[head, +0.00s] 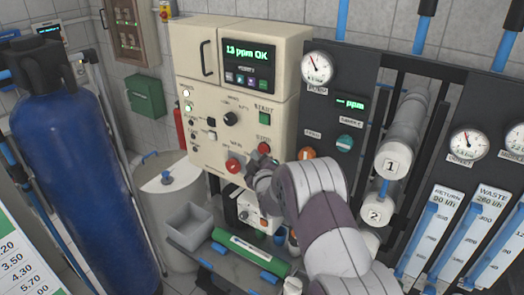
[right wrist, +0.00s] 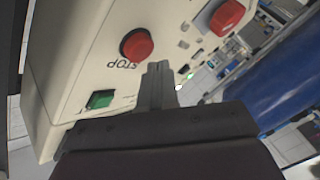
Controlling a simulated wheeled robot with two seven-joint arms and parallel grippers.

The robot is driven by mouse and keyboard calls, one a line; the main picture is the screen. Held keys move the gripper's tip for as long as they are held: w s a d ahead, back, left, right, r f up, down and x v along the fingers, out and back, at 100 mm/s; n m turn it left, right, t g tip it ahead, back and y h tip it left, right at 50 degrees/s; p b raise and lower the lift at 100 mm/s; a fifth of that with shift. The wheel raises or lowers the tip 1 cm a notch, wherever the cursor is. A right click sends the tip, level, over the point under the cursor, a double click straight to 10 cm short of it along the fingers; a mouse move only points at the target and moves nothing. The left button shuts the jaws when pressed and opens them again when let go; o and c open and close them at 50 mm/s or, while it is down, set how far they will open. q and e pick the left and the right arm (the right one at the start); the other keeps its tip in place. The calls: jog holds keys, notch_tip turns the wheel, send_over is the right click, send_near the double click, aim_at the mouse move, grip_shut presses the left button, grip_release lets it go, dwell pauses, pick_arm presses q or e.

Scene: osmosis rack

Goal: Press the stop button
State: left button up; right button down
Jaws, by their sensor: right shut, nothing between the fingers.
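The red round stop button (head: 264,148) sits on the front of the cream control box (head: 208,150), below the green start button (head: 265,117). In the right wrist view the stop button (right wrist: 136,45) shows large with its upside-down STOP label, beside the shut fingers. My right gripper (head: 255,173) is shut and empty, just below the stop button in the head view. Its fingertips (right wrist: 158,70) point toward the panel in the right wrist view. I see a small gap in the picture between fingertips and button; contact with the panel cannot be told. My left gripper is out of view.
A red rotary switch (head: 234,166) lies left of the gripper. Gauges and the numbered white cylinders (head: 395,150) stand close to the right of my arm. A green tube (head: 250,253) and a grey bin (head: 188,226) are below. A blue tank (head: 80,170) stands left.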

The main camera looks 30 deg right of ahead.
dwell(0.3)
jog(key=shift+w+d+b, duration=0.25)
jog(key=shift+d+b, duration=0.1)
jog(key=shift+b, duration=0.05)
jog(key=shift+w+d+b, duration=0.2)
jog(key=shift+d+b, duration=0.15)
jog(key=shift+d, duration=0.05)
dwell(0.6)
jog(key=shift+a, duration=0.15)
jog(key=shift+s+a, duration=0.45)
jog(key=shift+a, duration=0.2)
